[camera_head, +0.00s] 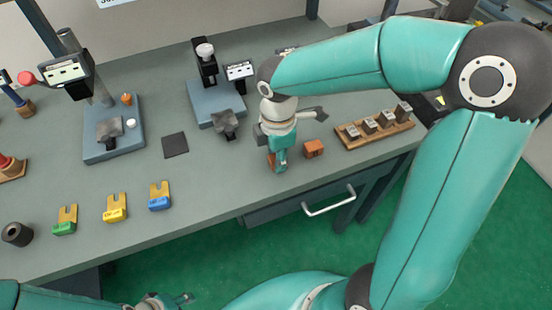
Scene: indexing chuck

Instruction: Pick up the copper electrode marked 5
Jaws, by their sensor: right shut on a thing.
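My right gripper (277,160) points down near the front edge of the grey bench and is shut on a copper-coloured block (271,160). The fingers hide most of this block, and no number on it can be read. I cannot tell whether it touches the bench. A second copper block (313,148) stands on the bench just right of the gripper, apart from it; its marking is too small to read. My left gripper (172,300) shows only partly at the bottom edge, away from the bench top, and its jaws are unclear.
A wooden rack (376,138) with several grey blocks stands to the right. Blue-based fixtures (113,148) (215,102) stand at the back. A dark square pad (174,145), coloured forks (115,210) and a black cylinder (17,234) lie left. A drawer handle (330,202) juts out in front.

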